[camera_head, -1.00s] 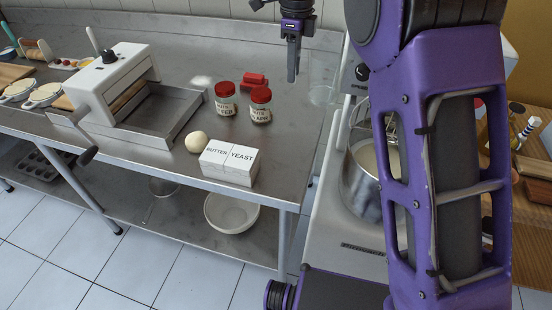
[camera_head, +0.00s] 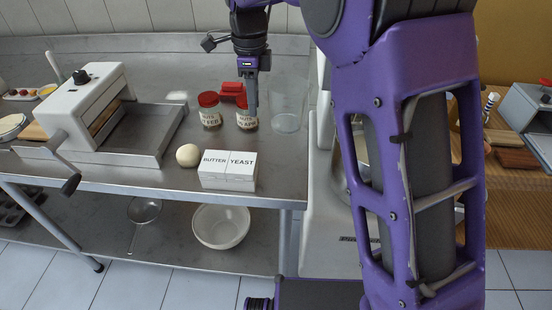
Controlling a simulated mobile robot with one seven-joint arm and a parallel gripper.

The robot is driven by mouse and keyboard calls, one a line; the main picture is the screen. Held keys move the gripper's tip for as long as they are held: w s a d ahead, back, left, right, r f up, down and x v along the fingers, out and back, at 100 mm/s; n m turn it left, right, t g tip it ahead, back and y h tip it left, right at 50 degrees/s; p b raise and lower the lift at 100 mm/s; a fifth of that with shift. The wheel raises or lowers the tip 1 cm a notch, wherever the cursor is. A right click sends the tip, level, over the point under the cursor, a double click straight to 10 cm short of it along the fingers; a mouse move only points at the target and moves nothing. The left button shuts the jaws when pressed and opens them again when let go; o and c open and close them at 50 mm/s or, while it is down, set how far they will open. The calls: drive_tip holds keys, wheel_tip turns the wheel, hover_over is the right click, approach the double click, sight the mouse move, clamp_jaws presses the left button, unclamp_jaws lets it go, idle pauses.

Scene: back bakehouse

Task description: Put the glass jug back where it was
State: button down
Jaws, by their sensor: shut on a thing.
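The clear glass jug (camera_head: 287,108) is at the right end of the steel bench, faint and see-through. My gripper (camera_head: 250,106) points down just left of the jug and is shut on it; the grip itself, at the jug's left side, is hard to make out. The jug looks upright. I cannot tell whether its base touches the bench or hangs just above it. My gripper's tip overlaps the right-hand red-lidded jar (camera_head: 241,119) in the picture.
Another red-lidded jar (camera_head: 209,112) and a red object (camera_head: 231,89) stand close by on the left. The butter and yeast boxes (camera_head: 228,170) and a dough ball (camera_head: 188,155) are in front. A dough roller machine (camera_head: 85,105) is further left. A mixer, partly behind my arm, stands right.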

wheel_tip(320, 180, down, 10)
drive_tip(key=shift+f+b, duration=0.1)
drive_tip(key=shift+b, duration=0.65)
drive_tip(key=shift+f, duration=0.1)
drive_tip(key=c, duration=0.7)
unclamp_jaws()
drive_tip(key=shift+s, duration=0.1)
wheel_tip(320, 180, up, 12)
drive_tip(key=shift+r+p, duration=0.2)
drive_tip(key=shift+p, duration=0.7)
